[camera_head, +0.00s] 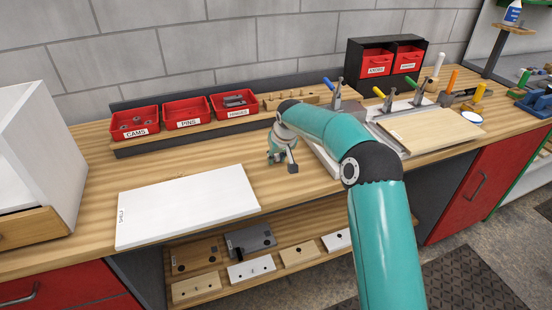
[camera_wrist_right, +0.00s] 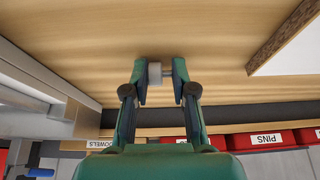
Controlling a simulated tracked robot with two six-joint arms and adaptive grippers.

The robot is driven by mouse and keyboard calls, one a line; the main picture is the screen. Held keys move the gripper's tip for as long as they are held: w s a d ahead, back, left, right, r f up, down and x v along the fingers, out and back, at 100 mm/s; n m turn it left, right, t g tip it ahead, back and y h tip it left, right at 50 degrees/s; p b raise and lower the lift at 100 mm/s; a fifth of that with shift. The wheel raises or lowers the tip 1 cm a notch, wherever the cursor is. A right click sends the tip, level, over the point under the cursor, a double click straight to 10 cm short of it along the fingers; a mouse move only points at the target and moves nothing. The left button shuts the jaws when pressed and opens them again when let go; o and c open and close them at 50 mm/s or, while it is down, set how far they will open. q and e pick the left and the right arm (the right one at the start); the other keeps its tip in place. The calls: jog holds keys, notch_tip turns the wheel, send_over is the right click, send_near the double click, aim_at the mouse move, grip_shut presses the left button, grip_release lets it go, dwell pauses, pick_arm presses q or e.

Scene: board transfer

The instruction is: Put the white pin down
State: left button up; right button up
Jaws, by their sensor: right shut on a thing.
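The white pin (camera_wrist_right: 155,73) is a short pale cylinder between the fingertips of my right gripper (camera_wrist_right: 160,72) in the right wrist view. The gripper is shut on it, over the wooden bench top. I cannot tell whether the pin touches the bench. In the head view my right gripper (camera_head: 282,163) is low over the bench, right of the white board (camera_head: 188,204). The pin cannot be made out there. My left gripper is not in view.
Red bins stand at the back, one labelled PINS (camera_head: 186,113) and one labelled CAMS (camera_head: 134,122). A clamp fixture with a pale wood board (camera_head: 430,128) lies to the right. A white cabinet (camera_head: 38,150) stands left. Bare bench surrounds the gripper's left side.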

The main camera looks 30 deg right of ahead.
jog(key=shift+f, duration=0.25)
jog(key=o, duration=0.7)
jog(key=shift+o, duration=0.2)
jog(key=shift+r, duration=0.1)
jog(key=b+v, duration=0.1)
jog(key=v, duration=1.1)
